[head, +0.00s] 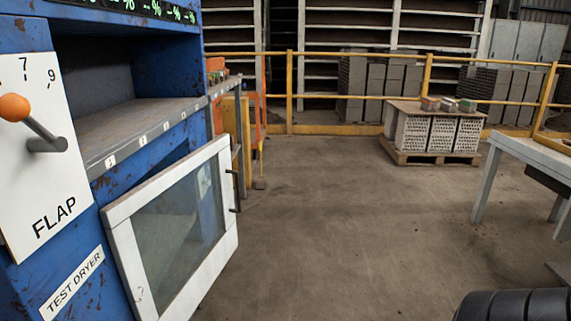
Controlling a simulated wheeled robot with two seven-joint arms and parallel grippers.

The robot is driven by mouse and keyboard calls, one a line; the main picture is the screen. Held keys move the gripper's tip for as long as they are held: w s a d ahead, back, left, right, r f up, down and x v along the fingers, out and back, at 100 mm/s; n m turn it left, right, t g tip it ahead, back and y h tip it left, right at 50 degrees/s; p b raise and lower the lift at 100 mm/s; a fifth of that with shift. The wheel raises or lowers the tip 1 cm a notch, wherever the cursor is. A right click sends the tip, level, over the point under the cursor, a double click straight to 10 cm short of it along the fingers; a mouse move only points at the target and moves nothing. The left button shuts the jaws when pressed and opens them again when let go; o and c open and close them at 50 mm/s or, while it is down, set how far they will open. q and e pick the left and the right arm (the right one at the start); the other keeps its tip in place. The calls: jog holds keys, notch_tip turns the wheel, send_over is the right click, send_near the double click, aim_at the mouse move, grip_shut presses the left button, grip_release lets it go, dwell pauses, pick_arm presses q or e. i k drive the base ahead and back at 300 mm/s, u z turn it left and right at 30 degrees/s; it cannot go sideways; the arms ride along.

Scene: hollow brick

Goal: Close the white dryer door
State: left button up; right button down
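The white dryer door (117,240) is a white frame around a large glass pane (180,222), at the lower left in the head view. It stands out at an angle from the blue dryer (85,215), and the dark opening shows above its top edge. A dark bar handle (235,190) is on its far right edge. The "TEST DRYER" label (72,284) is left of the door. Neither gripper's fingers are in view.
A white panel marked FLAP (40,190) carries an orange-knobbed lever (30,122). A yellow railing (350,130) crosses the back. A brick pallet (430,158) and a table (520,150) stand at the right. The floor right of the door is clear.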

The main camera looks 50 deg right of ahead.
aim_at(182, 303)
jog(key=z, duration=0.25)
jog(key=k, duration=0.8)
jog(key=z, duration=1.4)
jog(key=i, duration=0.95)
jog(key=u, duration=0.8)
jog(key=i, duration=0.7)
jog(key=u, duration=0.85)
